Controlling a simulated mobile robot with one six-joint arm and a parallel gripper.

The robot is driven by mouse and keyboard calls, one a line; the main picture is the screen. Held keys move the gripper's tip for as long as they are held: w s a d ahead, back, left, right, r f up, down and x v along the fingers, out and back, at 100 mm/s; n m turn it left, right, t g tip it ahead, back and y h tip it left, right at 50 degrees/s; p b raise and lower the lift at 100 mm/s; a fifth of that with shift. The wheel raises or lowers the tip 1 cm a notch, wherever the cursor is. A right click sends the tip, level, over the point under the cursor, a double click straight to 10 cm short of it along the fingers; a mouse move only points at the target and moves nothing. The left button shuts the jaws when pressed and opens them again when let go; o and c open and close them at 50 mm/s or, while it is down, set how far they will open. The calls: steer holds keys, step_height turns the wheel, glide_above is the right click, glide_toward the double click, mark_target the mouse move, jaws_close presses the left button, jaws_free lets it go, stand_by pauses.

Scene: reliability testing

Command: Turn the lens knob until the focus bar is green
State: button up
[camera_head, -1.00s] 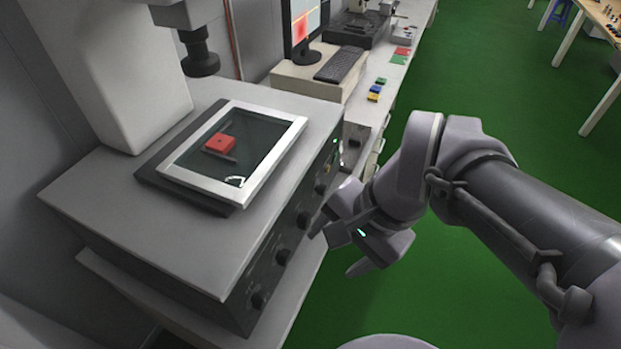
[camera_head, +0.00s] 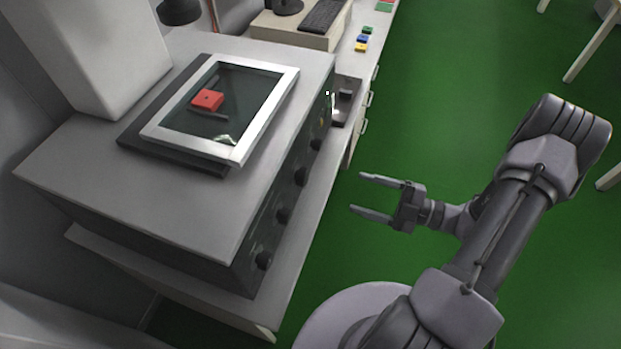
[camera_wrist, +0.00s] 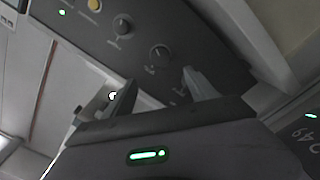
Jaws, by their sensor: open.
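A grey machine (camera_head: 200,215) has a dark front panel with a row of black knobs: a far knob (camera_head: 316,144), two middle knobs (camera_head: 301,176) (camera_head: 284,215) and a near knob (camera_head: 264,260). I cannot tell which one is the lens knob. My gripper (camera_head: 358,192) is open and empty, to the right of the panel and apart from the knobs, its fingers pointing towards it. The wrist view shows two knobs clearly (camera_wrist: 122,24) (camera_wrist: 160,52) beyond the open fingers; another is partly hidden near the right finger.
A yellow button (camera_wrist: 95,5) and a green light (camera_wrist: 62,12) are on the panel. A bench with a keyboard (camera_head: 322,15) stands behind.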

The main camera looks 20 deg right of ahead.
mark_target(307, 178)
steer(key=b+x, duration=0.3)
steer(key=x, duration=1)
steer(key=shift+w+a, duration=0.2)
steer(key=shift+a, duration=0.1)
steer(key=c, duration=1.4)
